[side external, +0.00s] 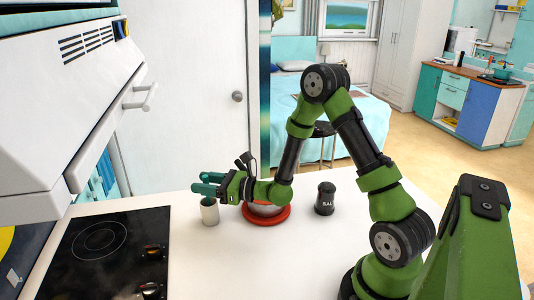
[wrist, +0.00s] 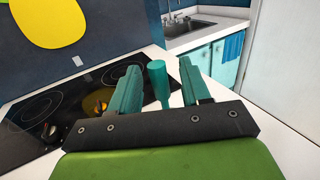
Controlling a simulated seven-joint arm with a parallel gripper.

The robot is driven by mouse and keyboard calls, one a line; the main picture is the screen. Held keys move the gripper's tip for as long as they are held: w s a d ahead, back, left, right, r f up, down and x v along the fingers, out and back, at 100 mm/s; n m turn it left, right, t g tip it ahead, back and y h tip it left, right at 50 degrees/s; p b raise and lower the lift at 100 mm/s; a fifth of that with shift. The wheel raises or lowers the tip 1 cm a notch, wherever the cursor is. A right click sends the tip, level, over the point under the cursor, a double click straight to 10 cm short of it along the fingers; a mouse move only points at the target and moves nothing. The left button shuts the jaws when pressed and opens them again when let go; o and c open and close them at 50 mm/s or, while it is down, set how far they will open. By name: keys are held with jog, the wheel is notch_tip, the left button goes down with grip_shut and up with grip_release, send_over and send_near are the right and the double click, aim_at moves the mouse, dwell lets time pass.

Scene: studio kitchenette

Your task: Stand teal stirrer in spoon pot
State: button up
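The teal stirrer (wrist: 158,78) shows in the wrist view, upright with its wide end up, between the two teal fingers of my gripper (wrist: 161,88). A gap shows on each side of it, so the fingers look open around it. Its lower end is hidden behind the gripper body. In the side view my gripper (side external: 207,183) is level, just above a small whitish cylinder (side external: 209,213) that looks like the spoon pot. The stirrer is hard to separate from the fingers there. I cannot tell whether its lower end is inside the pot. The pot is hidden in the wrist view.
A red round dish or mat (side external: 268,220) with a pale object on it lies under my forearm. A black salt shaker (side external: 325,198) stands right of it. The black hob (side external: 105,255) is at left, below an overhanging white hood (side external: 70,95). The white counter (side external: 250,265) is clear in front.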

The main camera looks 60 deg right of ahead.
jog(key=shift+r, duration=0.2)
jog(key=v, duration=1.2)
jog(key=s+a+r+n+g+y, duration=0.3)
jog(key=s+a+n+g, duration=0.2)
jog(key=a+n+g, duration=0.3)
jog(key=s+a+r+n+g+y, duration=0.4)
jog(key=s+a+n+g, duration=0.1)
jog(key=a+n, duration=0.45)
jog(key=s+d+r+n+t+h, duration=0.3)
jog(key=d+r+n+h, duration=0.3)
jog(key=n+h, duration=0.4)
jog(key=shift+s+d+r+n+h, duration=0.3)
jog(key=shift+s+d+n, duration=0.1)
jog(key=shift+d+n, duration=0.1)
